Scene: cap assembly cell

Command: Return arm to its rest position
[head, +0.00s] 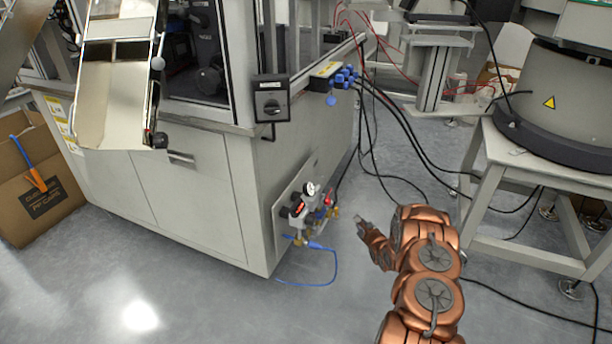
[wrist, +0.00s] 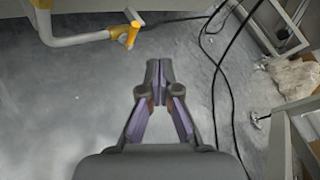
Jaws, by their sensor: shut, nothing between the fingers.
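My arm is the copper-coloured one at the lower right of the head view, reaching up over the floor. My gripper (head: 362,224) is at its end, pointing left toward the machine cabinet and apart from it. In the wrist view my gripper (wrist: 159,66) has its fingertips together with nothing between them. Grey floor (wrist: 90,105) lies beyond the fingertips.
The machine cabinet (head: 190,195) with an air regulator panel (head: 308,205) and blue hose (head: 310,284) is left of my gripper. A bowl feeder (head: 570,95) on a stand (head: 520,165) is to the right. Black cables (head: 410,150) cross the floor. A cardboard box (head: 40,185) stands far left.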

